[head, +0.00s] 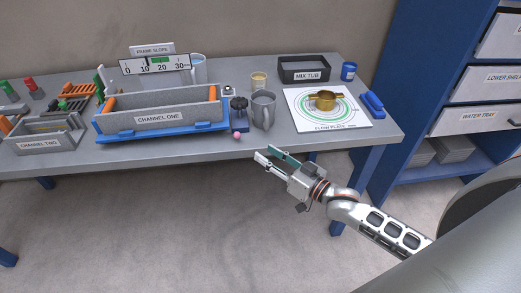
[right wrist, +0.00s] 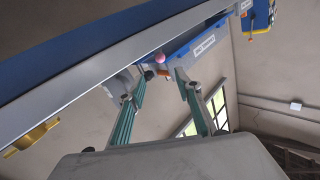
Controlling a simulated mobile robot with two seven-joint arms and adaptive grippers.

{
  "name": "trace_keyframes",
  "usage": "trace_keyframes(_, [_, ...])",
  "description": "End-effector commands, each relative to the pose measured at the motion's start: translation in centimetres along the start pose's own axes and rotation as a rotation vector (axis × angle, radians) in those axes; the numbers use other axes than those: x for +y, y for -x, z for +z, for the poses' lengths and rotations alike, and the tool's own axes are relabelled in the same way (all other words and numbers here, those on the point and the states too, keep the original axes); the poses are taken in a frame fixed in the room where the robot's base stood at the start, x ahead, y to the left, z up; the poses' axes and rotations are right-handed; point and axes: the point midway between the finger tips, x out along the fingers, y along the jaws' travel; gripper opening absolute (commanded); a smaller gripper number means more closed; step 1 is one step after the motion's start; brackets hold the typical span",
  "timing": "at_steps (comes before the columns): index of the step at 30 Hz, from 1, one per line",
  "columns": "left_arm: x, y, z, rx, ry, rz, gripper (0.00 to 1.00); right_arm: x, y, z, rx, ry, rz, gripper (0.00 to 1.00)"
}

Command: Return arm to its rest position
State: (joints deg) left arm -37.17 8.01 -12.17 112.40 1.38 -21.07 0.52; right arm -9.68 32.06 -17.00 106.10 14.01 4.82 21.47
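My right gripper (head: 270,158) is open and empty in the head view. It hangs in the air just off the table's front edge, below the grey mug. In the right wrist view its two teal fingers (right wrist: 163,95) are spread, with nothing between them. My right arm reaches in from the lower right of the head view. My left gripper shows in neither view.
The table (head: 300,143) bears the channel one box (head: 160,118), a grey mug (head: 263,110), a flow plate (head: 300,105) with a brass ring (head: 323,101), and a mix tub (head: 304,69). A blue shelf unit (head: 405,80) stands right. The floor in front is clear.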

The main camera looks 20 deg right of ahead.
Motion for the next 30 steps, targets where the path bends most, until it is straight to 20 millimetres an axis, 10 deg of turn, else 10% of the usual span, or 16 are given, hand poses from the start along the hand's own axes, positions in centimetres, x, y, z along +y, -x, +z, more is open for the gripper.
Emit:
trace_keyframes(20, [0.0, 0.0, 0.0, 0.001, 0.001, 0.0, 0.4, -0.2, 0.7, 0.6, -0.01, 0.003, 0.005, 0.34])
trace_keyframes(30, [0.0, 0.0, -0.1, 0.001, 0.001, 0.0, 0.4, -5.7, 8.8, 14.5, -0.318, 0.145, 0.128, 0.34])
